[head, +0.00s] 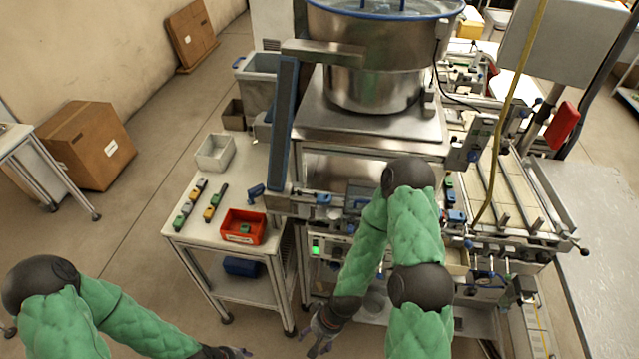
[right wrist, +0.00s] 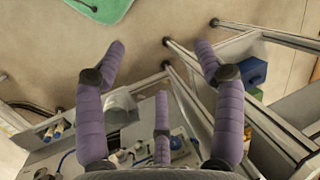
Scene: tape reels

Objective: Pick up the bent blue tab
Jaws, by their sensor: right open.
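A small blue piece (head: 257,191) at the right edge of the small white table, beside the machine, may be the bent blue tab; its bend is too small to make out. My right gripper (head: 322,336) hangs low in front of the machine, well below and apart from that piece. In the right wrist view its purple fingers (right wrist: 161,62) are spread and empty. I cannot make out the tab in that view. My left gripper (head: 230,352) is at the bottom edge, small and partly cut off.
The white table (head: 190,232) holds a red bin (head: 243,227), a grey bin (head: 215,152) and rows of small coloured parts (head: 201,203). A blue box (head: 243,267) lies on its lower shelf. The steel bowl machine (head: 372,85) stands to the right.

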